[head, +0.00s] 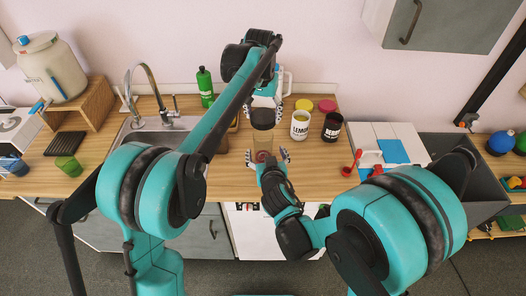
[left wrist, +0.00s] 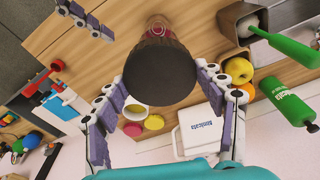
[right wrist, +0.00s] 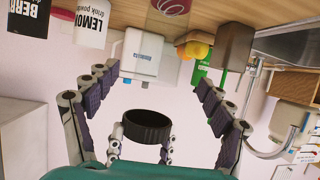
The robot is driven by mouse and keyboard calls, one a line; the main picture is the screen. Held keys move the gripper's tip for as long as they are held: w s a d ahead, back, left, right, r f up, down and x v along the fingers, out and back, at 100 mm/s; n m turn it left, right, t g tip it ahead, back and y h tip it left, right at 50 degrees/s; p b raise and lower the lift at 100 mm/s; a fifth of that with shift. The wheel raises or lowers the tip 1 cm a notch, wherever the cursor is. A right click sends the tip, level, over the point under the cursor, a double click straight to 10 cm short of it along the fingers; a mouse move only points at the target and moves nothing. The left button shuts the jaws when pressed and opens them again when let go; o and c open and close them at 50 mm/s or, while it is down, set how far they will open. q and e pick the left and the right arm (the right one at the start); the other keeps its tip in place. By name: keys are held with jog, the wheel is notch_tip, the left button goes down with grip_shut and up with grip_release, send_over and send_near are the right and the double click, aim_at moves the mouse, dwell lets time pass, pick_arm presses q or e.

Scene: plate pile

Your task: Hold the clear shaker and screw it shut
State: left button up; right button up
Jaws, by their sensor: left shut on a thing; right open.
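The clear shaker (head: 262,144) stands upright on the wooden counter, with something reddish near its bottom. Its lower part shows in the left wrist view (left wrist: 158,27) and at the top edge of the right wrist view (right wrist: 170,6). The dark round lid (left wrist: 160,75) is between the fingers of my left gripper (head: 264,104), which is shut on it above the shaker. In the right wrist view the lid (right wrist: 147,127) appears apart from the body, seen from below. My right gripper (head: 267,158) is open, its fingers spread on the near side of the shaker's lower part.
A white lemon powder tub (head: 300,125), a black berry tub (head: 332,127) and yellow and red lids stand to the right. A green bottle (head: 205,87) and the sink (head: 160,135) are to the left. A white box (left wrist: 208,137) stands behind.

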aim_at(262, 138)
jog(key=x, duration=1.2)
jog(key=shift+w, duration=0.1)
grip_shut()
dwell(0.5)
